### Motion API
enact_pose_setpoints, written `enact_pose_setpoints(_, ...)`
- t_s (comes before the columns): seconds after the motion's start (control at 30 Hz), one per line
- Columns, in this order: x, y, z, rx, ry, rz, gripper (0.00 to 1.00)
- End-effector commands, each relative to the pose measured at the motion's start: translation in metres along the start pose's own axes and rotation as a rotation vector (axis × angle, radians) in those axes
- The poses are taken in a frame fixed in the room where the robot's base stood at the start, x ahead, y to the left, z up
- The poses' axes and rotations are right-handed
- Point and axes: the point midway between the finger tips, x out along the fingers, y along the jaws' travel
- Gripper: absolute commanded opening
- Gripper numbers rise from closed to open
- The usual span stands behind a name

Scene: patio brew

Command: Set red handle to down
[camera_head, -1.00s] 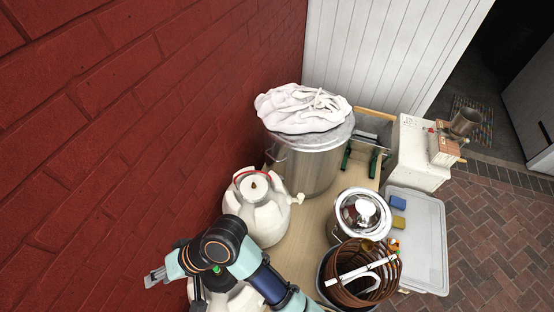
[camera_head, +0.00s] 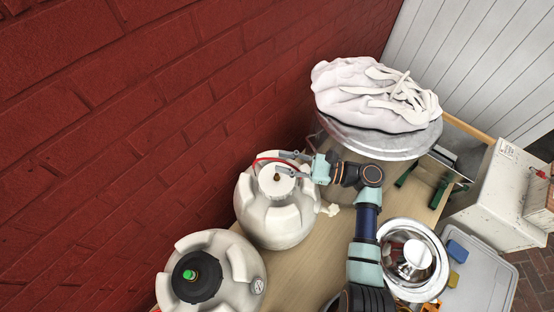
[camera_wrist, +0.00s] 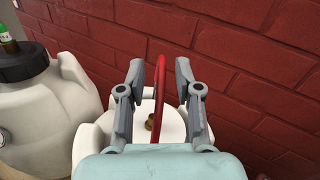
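The red handle (camera_head: 262,160) is a thin curved bail on the white jug (camera_head: 275,218) with a round lid and a small brass knob. In the wrist view the handle (camera_wrist: 160,62) rises as an arc past the lid. My gripper (camera_head: 281,161) is at the top of the jug, its fingers pointing left. In the wrist view my gripper (camera_wrist: 159,78) is open, with one finger on each side of the handle and visible gaps to both. Part of the handle is hidden behind the fingers in the head view.
A second white jug (camera_head: 238,262) with a black and green cap stands front left. A steel pot (camera_head: 380,142) under a crumpled white cloth (camera_head: 365,95) stands behind my arm. A lidded steel pot (camera_head: 432,240) is at right. The red brick wall (camera_head: 190,110) runs close behind the jugs.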

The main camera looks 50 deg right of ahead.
Motion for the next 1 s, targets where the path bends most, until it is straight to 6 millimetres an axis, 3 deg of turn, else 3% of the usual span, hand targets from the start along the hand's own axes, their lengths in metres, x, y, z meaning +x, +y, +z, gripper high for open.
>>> enact_pose_setpoints(0.2,0.027,0.0,0.0,-0.002,0.0,0.001,0.34)
enact_pose_setpoints(0.47,0.029,0.0,0.001,-0.002,0.0,0.0,0.34)
enact_pose_setpoints(0.7,0.029,0.0,0.0,-0.002,0.001,0.0,0.0)
enact_pose_setpoints(1.0,0.029,0.0,0.0,-0.002,0.001,0.0,0.0)
